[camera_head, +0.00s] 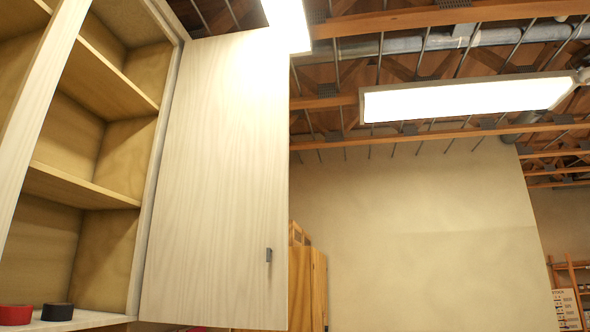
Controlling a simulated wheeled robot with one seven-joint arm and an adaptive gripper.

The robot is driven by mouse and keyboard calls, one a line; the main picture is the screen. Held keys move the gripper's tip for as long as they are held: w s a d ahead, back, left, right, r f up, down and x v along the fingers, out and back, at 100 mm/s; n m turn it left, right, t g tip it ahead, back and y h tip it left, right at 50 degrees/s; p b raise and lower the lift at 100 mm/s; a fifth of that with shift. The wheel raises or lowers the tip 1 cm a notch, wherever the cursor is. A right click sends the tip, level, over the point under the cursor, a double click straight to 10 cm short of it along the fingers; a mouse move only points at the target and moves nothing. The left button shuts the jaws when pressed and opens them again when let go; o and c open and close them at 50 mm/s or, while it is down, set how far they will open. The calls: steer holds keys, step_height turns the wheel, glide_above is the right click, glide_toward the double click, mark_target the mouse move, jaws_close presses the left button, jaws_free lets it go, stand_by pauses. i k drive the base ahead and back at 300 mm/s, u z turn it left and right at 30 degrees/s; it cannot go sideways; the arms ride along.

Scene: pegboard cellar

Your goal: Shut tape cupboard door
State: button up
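The tape cupboard (147,150) fills the left side of the head view, with a pale wood frame and open shelves. Its door (215,170) stands wide open, swung out to the right of the opening. A small dark handle (269,255) sits low near the door's right edge. On the bottom shelf (85,320) lie a red tape roll (16,314) and a black tape roll (57,312). My gripper is not in view.
A wooden cabinet (307,280) stands behind the door's right edge. A bare beige wall (420,240) lies beyond. Shelving (568,275) and a notice (566,309) are at the far right. A lit lamp (465,98) hangs under the ceiling beams.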

mark_target(221, 200)
steer(key=z, duration=0.75)
steer(key=i, duration=3.85)
steer(key=u, duration=3.75)
